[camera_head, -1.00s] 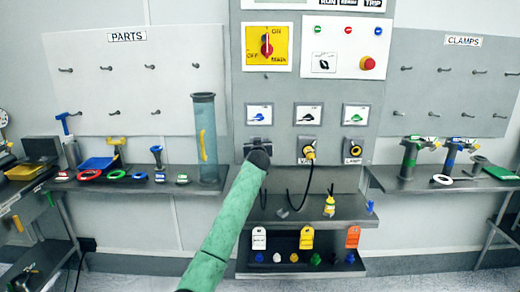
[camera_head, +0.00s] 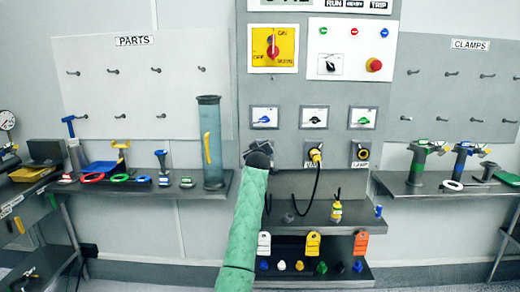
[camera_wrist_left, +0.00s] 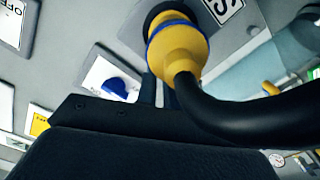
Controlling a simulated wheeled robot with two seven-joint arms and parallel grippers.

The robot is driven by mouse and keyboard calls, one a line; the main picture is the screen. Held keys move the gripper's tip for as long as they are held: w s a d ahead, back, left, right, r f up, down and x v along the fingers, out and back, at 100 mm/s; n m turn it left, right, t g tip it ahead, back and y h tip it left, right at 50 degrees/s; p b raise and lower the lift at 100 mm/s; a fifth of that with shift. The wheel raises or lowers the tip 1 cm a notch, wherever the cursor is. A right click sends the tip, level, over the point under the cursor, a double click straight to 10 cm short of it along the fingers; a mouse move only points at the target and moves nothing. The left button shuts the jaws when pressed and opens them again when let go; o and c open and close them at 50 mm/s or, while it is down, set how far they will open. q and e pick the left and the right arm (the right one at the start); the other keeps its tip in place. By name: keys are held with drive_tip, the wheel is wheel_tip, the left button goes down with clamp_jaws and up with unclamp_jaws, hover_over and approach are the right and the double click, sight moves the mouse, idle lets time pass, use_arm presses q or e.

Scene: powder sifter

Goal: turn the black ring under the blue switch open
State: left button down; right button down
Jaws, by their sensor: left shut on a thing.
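The blue switch (camera_head: 264,119) sits on its white card on the grey panel; it also shows in the wrist view (camera_wrist_left: 115,86). Below it, in the wrist view, a yellow plug (camera_wrist_left: 182,50) with a blue band and a thick black cable is seated in a socket. Part of the dark ring (camera_wrist_left: 165,10) shows around the plug's far end. My left gripper (camera_head: 258,152) is at this socket and hides most of it in the head view. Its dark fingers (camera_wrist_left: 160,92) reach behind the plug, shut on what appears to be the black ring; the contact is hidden. My right gripper is not visible.
To the right, a second yellow plug (camera_head: 316,156) with a hanging cable and an empty-looking socket (camera_head: 360,154) sit under the black and green switches. A metal shelf (camera_head: 350,212) juts out below. A clear tube (camera_head: 211,145) stands left of my arm.

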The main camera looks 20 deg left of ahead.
use_arm(q)
drive_tip(key=shift+f, duration=0.1)
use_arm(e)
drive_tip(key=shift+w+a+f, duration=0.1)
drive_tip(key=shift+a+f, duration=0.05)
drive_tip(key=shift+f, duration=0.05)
use_arm(q)
drive_tip(key=c, duration=1.5)
unclamp_jaws()
drive_tip(key=shift+s, duration=0.1)
